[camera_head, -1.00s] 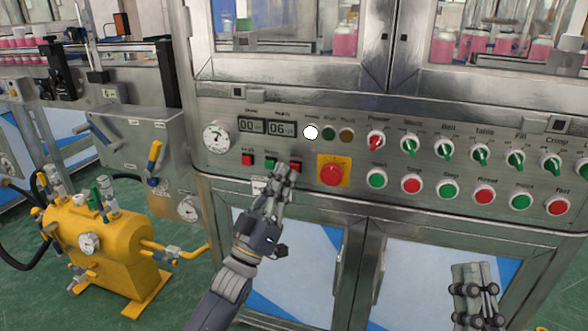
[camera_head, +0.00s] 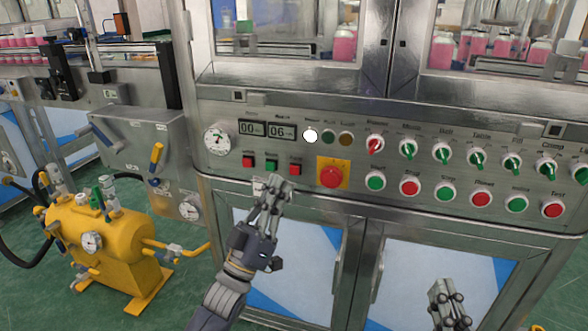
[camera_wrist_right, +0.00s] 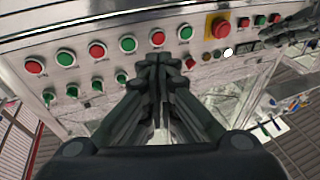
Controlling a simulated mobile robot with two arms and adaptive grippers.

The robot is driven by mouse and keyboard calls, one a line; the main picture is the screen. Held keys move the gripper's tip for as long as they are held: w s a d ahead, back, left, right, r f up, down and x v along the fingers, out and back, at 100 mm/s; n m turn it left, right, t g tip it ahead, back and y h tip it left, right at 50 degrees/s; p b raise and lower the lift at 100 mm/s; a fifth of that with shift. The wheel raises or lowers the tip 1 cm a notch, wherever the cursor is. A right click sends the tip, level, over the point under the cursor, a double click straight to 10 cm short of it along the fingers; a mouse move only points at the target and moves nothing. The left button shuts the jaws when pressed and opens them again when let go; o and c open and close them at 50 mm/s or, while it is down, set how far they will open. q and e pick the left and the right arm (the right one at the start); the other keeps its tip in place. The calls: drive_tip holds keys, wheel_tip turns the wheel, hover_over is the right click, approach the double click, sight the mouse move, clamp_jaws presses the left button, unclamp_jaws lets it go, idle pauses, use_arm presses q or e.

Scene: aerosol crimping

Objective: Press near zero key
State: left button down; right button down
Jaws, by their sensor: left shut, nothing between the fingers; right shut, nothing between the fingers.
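Three small square keys sit in a row below two digital displays in the head view: a red key (camera_head: 249,160) at left, a green key (camera_head: 271,165) in the middle and a red key (camera_head: 295,169) at right. Their labels are too small to read, so I cannot tell which is the zero key. My left gripper (camera_head: 273,186) is shut and empty, its tips just below the green and right red keys, apparently clear of them. My right gripper (camera_head: 445,290) is shut and empty, low at right in front of the cabinet; it also shows in the right wrist view (camera_wrist_right: 158,62).
The displays (camera_head: 267,129) read about 00 and 06. A lit white lamp (camera_head: 311,135), red emergency button (camera_head: 331,176) on yellow, rotary switches and round buttons fill the panel. A yellow tank (camera_head: 95,240) stands at lower left.

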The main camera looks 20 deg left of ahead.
use_arm(q)
drive_tip(key=shift+s, duration=0.7)
use_arm(e)
wheel_tip(320, 180, down, 3)
drive_tip(key=shift+w+d+f+g+h, duration=0.15)
drive_tip(key=shift+g+h, duration=0.15)
drive_tip(key=shift+g, duration=0.7)
